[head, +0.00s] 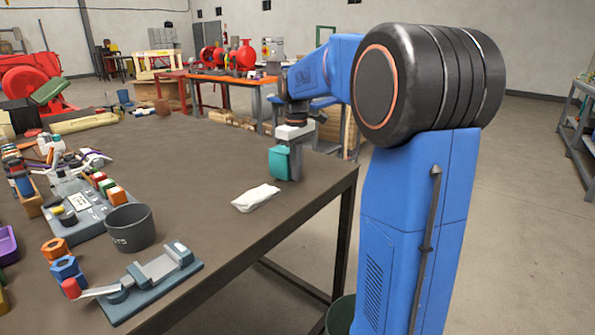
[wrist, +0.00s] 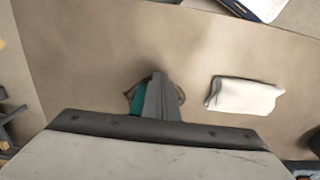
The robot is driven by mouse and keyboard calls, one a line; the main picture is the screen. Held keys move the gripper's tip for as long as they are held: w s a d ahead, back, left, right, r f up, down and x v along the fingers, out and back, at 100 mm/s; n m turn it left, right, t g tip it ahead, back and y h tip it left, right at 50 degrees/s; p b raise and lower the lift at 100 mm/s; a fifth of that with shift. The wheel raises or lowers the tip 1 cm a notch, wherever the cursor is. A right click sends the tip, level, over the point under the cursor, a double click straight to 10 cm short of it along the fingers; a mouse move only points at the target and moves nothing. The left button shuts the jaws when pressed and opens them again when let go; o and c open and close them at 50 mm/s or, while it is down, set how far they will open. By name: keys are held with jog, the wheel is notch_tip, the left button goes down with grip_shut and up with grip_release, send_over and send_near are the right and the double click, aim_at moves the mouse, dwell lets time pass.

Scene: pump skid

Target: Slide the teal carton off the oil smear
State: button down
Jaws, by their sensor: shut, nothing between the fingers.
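The teal carton (head: 279,162) stands upright near the right edge of the brown table. In the wrist view a strip of the carton (wrist: 138,101) shows just left of my fingers. My gripper (head: 296,176) is shut and empty. Its fingers point down close beside the carton's right side, low near the tabletop. The fingertips also show in the wrist view (wrist: 159,77). I cannot tell whether they touch the carton. A thin dark brown patch (wrist: 181,95) shows around the fingers and carton, perhaps the oil smear; most of it is hidden.
A folded white cloth (head: 256,197) lies in front of the carton, also in the wrist view (wrist: 245,95). A dark grey cup (head: 130,227), a vise-like tool (head: 152,279) and several small items crowd the table's left. The middle of the tabletop (head: 190,155) is clear.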

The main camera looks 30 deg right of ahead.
aim_at(266, 168)
jog(key=w+a, duration=0.1)
jog(key=w, duration=0.3)
jog(key=w+a, duration=0.2)
jog(key=w, duration=0.2)
jog(key=w+a, duration=0.1)
jog(key=w, duration=0.3)
jog(key=shift+w+a, duration=0.3)
jog(key=shift+s, duration=0.1)
